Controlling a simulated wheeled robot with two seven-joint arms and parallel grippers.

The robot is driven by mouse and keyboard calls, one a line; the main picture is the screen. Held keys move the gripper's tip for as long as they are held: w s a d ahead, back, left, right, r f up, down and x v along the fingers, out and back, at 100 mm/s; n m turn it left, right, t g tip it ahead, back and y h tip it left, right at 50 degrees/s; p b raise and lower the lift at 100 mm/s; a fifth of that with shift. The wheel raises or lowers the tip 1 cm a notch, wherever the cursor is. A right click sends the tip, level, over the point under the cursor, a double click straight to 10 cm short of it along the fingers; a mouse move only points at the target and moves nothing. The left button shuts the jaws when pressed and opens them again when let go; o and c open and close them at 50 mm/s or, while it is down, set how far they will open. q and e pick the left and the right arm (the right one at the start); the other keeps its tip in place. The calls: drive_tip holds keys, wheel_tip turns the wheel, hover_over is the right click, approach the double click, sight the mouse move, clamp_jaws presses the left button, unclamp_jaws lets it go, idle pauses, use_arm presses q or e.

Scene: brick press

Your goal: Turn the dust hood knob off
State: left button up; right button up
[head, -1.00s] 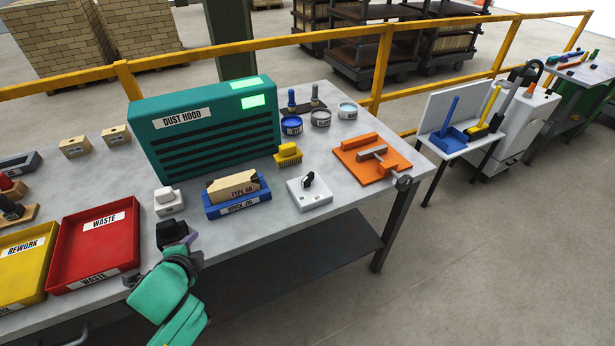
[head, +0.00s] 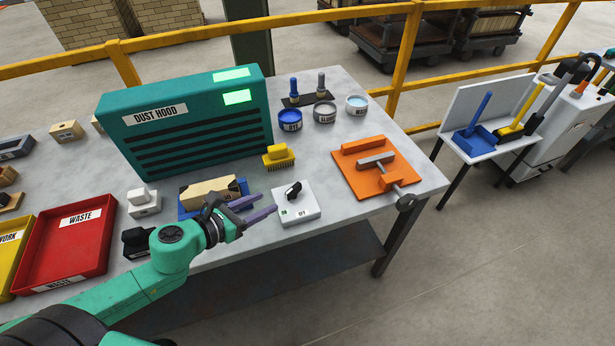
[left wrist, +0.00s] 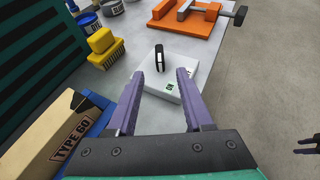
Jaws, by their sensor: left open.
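The dust hood (head: 185,120) is a teal slatted box with lit green panels. Its knob (head: 293,190) is black with a pale stripe, on a white switch box (head: 302,211) with a green mark at left and an OFF label at right. My left gripper (head: 267,204) is open and empty, just left of the box. In the left wrist view the knob (left wrist: 159,57) stands beyond and between the fingertips (left wrist: 160,76), apart from them. A dark pronged part at that view's right edge looks like my right gripper (left wrist: 307,145); its opening is unclear.
A blue tray with a TYPE 60 brick (left wrist: 50,125) lies beside my left gripper. A yellow brush (head: 279,156) stands behind the switch box. An orange clamp plate (head: 378,178) is to its right. A red WASTE tray (head: 68,268) is at left.

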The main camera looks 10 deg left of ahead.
sight(292, 189)
use_arm(q)
drive_tip(key=p+x, duration=0.2)
drive_tip(key=x, duration=0.5)
drive_tip(key=shift+w+r, duration=0.15)
drive_tip(key=x, duration=0.4)
drive_tip(key=shift+w+f+p, duration=0.1)
drive_tip(key=shift+f+p, duration=0.1)
drive_tip(key=shift+p, duration=0.15)
drive_tip(key=shift+w+d+f, duration=0.25)
drive_tip(key=shift+w, duration=0.05)
drive_tip(key=shift+a, duration=0.1)
clamp_jaws()
use_arm(e)
drive_tip(key=s+r, duration=0.1)
drive_tip(key=s+a, duration=0.1)
drive_tip(key=s+r, duration=0.1)
drive_tip(key=s, duration=0.1)
drive_tip(key=shift+a+r, duration=0.3)
drive_tip(key=shift+a, duration=0.1)
